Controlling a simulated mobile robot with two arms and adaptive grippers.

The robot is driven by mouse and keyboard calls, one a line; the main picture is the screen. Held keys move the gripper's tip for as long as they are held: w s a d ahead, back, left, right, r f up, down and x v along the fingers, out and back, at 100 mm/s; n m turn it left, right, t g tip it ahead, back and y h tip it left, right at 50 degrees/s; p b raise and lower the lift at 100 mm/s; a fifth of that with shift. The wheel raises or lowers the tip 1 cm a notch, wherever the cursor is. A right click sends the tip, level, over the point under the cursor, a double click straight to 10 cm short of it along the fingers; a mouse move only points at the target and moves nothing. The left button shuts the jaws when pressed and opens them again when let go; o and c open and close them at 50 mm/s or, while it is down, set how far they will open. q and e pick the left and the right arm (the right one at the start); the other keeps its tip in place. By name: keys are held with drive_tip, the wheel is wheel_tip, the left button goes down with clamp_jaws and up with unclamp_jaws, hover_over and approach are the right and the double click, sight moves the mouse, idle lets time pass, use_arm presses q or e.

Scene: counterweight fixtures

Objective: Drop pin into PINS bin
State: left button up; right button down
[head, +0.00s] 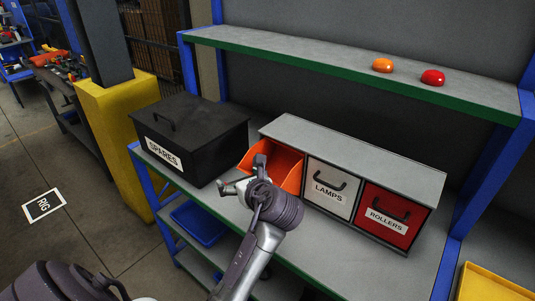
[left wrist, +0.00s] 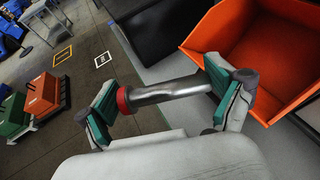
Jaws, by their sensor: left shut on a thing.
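My left gripper (head: 241,180) is shut on the pin, at the front of the orange bin (head: 286,168). In the left wrist view the pin (left wrist: 168,91) is a grey metal rod with a red end, lying across between the green finger pads of the gripper (left wrist: 165,100). The orange bin (left wrist: 235,40) shows just beyond the pin, at upper right. It is tilted out and open at the top; the part of its inside I see looks empty. Its label is hidden. The pin cannot be made out in the head view. My right gripper is not in view.
Right of the orange bin are the shut white LAMPS bin (head: 328,188) and red ROLLERS bin (head: 386,214). A black lidded SPARES box (head: 200,130) stands left on the bench. A shelf (head: 340,60) above holds orange and red domes. A yellow post (head: 120,140) stands left.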

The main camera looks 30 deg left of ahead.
use_arm(q)
drive_tip(key=w, duration=0.4)
drive_tip(key=w+p, duration=0.1)
drive_tip(key=w, duration=0.3)
drive_tip(key=shift+d, duration=0.2)
drive_tip(key=shift+w+d, duration=0.1)
drive_tip(key=shift+w, duration=0.4)
drive_tip(key=shift+w+d+r+p, duration=0.15)
drive_tip(key=shift+w+p, duration=0.25)
drive_tip(key=shift+w, duration=0.8)
drive_tip(key=shift+w+f+p, duration=0.4)
drive_tip(key=shift+w+f, duration=0.05)
drive_tip(key=shift+f, duration=0.5)
drive_tip(key=shift+s, duration=0.1)
